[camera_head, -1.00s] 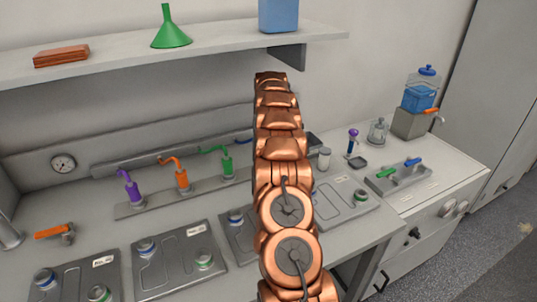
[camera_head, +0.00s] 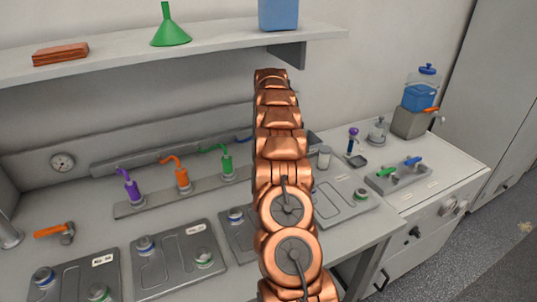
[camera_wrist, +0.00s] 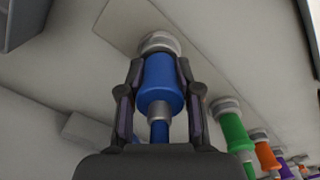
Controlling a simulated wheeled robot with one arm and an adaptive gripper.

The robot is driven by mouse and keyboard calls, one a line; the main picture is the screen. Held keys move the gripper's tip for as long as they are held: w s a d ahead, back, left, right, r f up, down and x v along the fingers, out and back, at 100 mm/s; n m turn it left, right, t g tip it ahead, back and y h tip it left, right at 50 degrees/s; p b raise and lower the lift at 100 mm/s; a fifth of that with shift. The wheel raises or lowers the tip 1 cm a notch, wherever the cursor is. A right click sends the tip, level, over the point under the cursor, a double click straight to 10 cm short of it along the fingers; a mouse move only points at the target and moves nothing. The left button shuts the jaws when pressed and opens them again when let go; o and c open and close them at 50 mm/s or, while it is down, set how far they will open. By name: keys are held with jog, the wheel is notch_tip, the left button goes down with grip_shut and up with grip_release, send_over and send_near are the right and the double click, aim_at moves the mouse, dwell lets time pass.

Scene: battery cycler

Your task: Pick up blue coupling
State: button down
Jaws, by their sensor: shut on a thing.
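The blue coupling (camera_wrist: 161,80) is in the middle of the wrist view, between the two fingers of my gripper (camera_wrist: 160,90). The fingers are shut on its blue body from both sides. Its far end meets a pale round fitting (camera_wrist: 159,42) on the light strip; I cannot tell whether they touch. In the head view my arm hides most of the coupling and the gripper. Only a bit of blue (camera_head: 243,139) shows left of the arm.
Green (camera_head: 227,164), orange (camera_head: 182,177) and purple (camera_head: 131,189) couplings stand in a row on the rail to the left. Grey plates with round ports (camera_head: 180,258) lie along the bench front. A shelf (camera_head: 110,62) hangs above.

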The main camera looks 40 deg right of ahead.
jog(key=shift+r+b, duration=0.6)
jog(key=shift+r, duration=0.75)
jog(key=shift+s+r, duration=0.15)
jog(key=s+a+r+b, duration=0.1)
jog(key=s+a+b, duration=0.4)
jog(key=s, duration=0.9)
jog(key=shift+s+a+r, duration=0.2)
jog(key=shift+s+a, duration=0.05)
jog(key=shift+a, duration=0.35)
jog(key=c, duration=1.4)
grip_release()
grip_shut()
notch_tip(320, 180, up, 5)
jog(key=shift+p, duration=0.65)
